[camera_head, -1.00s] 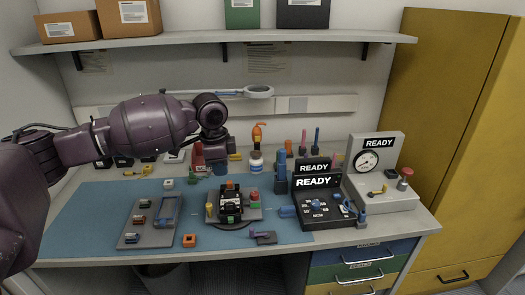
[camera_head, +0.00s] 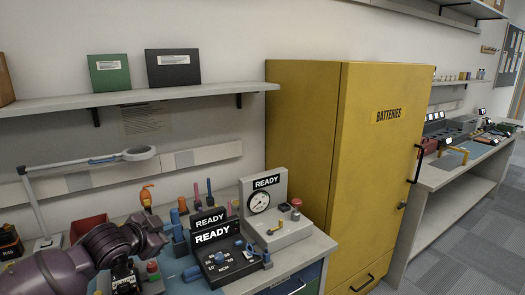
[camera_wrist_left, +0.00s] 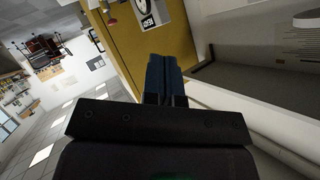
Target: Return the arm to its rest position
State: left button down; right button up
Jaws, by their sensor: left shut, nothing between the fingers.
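My left arm, purple and dark, enters the head view at the lower left. Its rounded wrist stands over the workbench (camera_head: 320,243), partly in front of a fixture with a dark device (camera_head: 125,282). The fingers of my left gripper cannot be made out there. In the left wrist view my left gripper (camera_wrist_left: 164,62) shows two blue fingers pressed together, shut and empty. They point away from the camera, with a tilted room behind them. My right arm and gripper are in neither view.
A black READY box (camera_head: 222,262) and a grey gauge box (camera_head: 284,222) stand right of my arm. A lamp (camera_head: 139,153) reaches over the bench under a wall shelf (camera_head: 190,91). A yellow cabinet (camera_head: 345,150) stands beside it. Clear floor (camera_head: 465,240) lies right.

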pick_arm(q)
jog(key=s+a+f+n+y, duration=0.1)
jog(key=s+f+n, duration=0.4)
jog(key=s+f, duration=0.8)
jog(key=s+a+f+n+y, duration=0.2)
jog(key=s+f+n+y, duration=0.2)
jog(key=s+f, duration=1)
jog(key=s+n, duration=0.1)
jog(key=s, duration=0.4)
jog(key=shift+s+a+f+g, duration=0.15)
jog(key=shift+s+f+g, duration=0.15)
jog(key=shift+s, duration=0.1)
